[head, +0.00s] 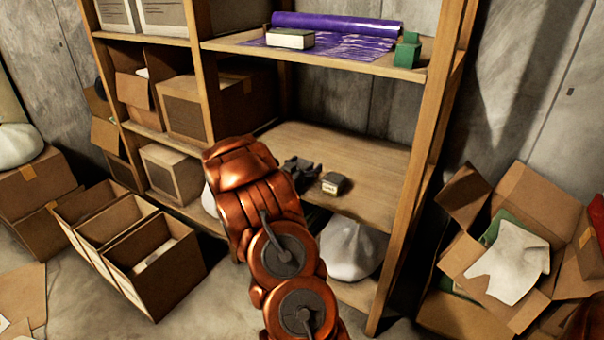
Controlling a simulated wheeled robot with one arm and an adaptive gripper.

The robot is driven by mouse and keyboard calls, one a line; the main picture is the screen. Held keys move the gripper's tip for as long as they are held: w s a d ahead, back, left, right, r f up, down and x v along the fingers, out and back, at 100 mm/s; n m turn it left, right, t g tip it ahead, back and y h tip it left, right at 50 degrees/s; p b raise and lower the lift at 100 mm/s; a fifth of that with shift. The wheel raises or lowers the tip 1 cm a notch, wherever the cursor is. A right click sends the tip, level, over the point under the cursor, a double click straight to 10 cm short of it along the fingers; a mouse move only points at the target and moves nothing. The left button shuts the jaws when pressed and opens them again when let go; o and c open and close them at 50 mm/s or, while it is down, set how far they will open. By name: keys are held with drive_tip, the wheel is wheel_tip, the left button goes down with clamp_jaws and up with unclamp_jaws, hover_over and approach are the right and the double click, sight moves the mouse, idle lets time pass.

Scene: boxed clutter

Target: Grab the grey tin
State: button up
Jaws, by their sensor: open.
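A small dark grey block with a lighter top (335,183), which looks like the grey tin, sits on the middle shelf board (350,152). My gripper (308,172), dark grey, is over the same board just left of the tin, at the end of my copper-coloured arm. The gripper is open, and a small gap shows between it and the tin. Its fingers are small in the picture, and I cannot tell their height above the board. Nothing shows between them.
The shelf's right wooden post (418,160) stands right of the tin. Above, the upper board holds a purple roll (335,22), a pale-topped box (290,39) and a green block (408,50). A white sack (352,250) lies below. Open cartons (160,270) stand left and right.

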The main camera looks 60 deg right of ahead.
drive_tip(key=shift+c, duration=0.4)
drive_tip(key=c, duration=1.1)
